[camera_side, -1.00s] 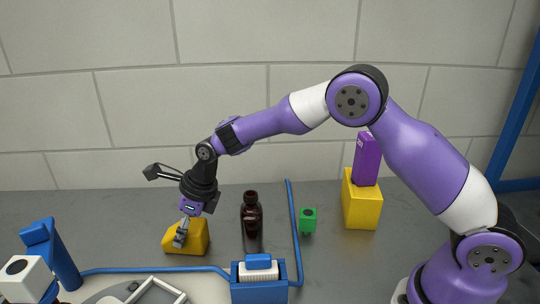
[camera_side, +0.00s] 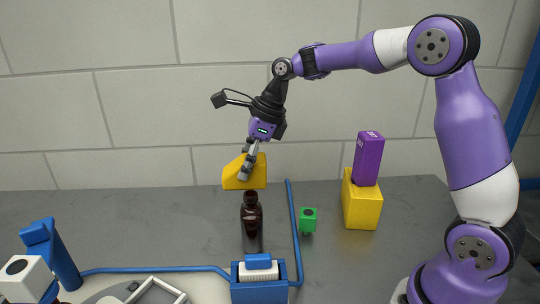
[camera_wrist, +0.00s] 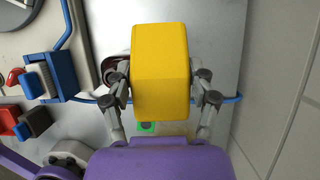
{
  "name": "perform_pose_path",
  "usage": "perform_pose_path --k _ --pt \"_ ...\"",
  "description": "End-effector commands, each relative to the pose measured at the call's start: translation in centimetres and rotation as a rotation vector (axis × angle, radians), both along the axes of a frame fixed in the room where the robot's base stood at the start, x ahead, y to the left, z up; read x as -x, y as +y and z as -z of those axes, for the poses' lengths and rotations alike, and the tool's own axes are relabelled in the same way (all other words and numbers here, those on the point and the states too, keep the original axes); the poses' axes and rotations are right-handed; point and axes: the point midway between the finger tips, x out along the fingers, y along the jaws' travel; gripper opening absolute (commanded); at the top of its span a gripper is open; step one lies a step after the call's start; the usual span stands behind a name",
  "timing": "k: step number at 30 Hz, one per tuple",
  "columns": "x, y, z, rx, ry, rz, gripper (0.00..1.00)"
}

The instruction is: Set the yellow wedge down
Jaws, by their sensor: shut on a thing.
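The yellow wedge (camera_side: 240,174) is held up in the air by my gripper (camera_side: 247,172), above and slightly behind the amber bottle in the side view. In the wrist view the wedge (camera_wrist: 160,65) fills the space between the two fingers of my gripper (camera_wrist: 163,95), which are shut on its sides. The dark amber bottle (camera_side: 252,226) stands upright on the grey table (camera_side: 160,215). In the wrist view the wedge partly hides the bottle (camera_wrist: 112,70).
A small green block (camera_side: 308,219) stands right of the bottle, past a blue rod (camera_side: 294,230). A yellow box (camera_side: 361,203) with a purple box (camera_side: 368,158) on top stands further right. A blue holder (camera_side: 259,281) stands in front. The table left of the bottle is clear.

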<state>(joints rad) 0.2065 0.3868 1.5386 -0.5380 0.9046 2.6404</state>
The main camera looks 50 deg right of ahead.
Motion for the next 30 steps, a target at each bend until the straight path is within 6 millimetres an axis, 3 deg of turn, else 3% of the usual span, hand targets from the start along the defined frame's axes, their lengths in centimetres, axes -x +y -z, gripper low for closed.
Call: perform_pose_path --k 6,18,24,30 --pt "1.7 -3.4 0.9 -0.007 0.009 -0.009 0.08" --pt "-0.4 -12.3 6.4 -0.007 0.01 -0.012 0.08" --pt "-0.8 -13.7 7.6 -0.008 0.009 -0.014 0.08" --pt "-0.7 -13.7 10.6 -0.009 0.012 -0.015 0.08"
